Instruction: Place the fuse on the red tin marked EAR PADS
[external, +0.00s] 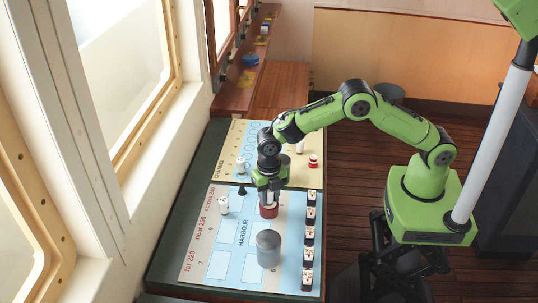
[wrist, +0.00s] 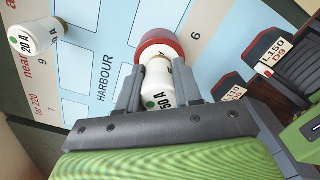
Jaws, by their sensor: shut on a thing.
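My gripper (external: 268,196) is shut on a white fuse with a green dot and a partly hidden marking ending in "50 A" (wrist: 158,85). In the wrist view my gripper (wrist: 157,92) has one finger on each side of it. A round red tin with a pale top (wrist: 160,42) lies just beyond the fuse's end. In the external view the red tin (external: 268,212) stands on the chart board directly below my gripper. I cannot read any lettering on it, nor tell whether the fuse touches it.
A second white fuse marked 20 A (wrist: 38,38) stands to the left, also in the external view (external: 223,205). A grey cylinder (external: 268,248) stands in front of the tin. A row of black labelled blocks (external: 309,232) lines the right edge. A red-and-white object (external: 313,160) stands farther back.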

